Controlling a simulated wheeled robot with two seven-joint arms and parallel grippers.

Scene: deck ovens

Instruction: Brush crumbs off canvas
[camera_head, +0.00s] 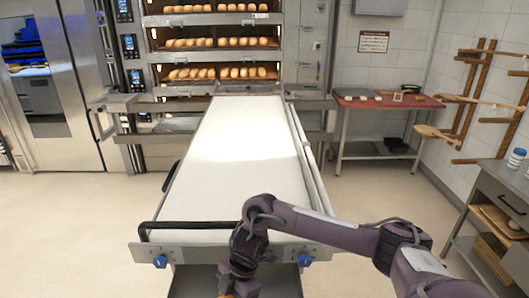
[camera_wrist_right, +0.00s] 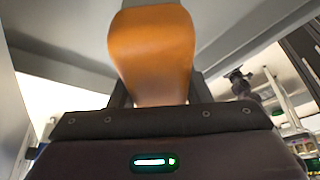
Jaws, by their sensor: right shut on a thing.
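The pale canvas (camera_head: 235,165) stretches over a long loader from the front bar back to the deck ovens. I cannot make out crumbs on it at this size. My right gripper (camera_head: 237,285) hangs at the bottom edge of the head view, in front of the loader's near end and below the canvas. In the right wrist view the right gripper (camera_wrist_right: 155,95) is shut on an orange-brown, rounded wooden piece (camera_wrist_right: 152,45). It looks like a brush handle; no bristles show. My left gripper is not in view.
A black bar (camera_head: 190,225) and a metal front rail with blue knobs (camera_head: 160,261) cross the loader's near end. Ovens with bread rolls (camera_head: 215,73) stand behind. A red-topped table (camera_head: 385,102) is at right back, a metal cabinet (camera_head: 500,190) at far right. Floor at left is clear.

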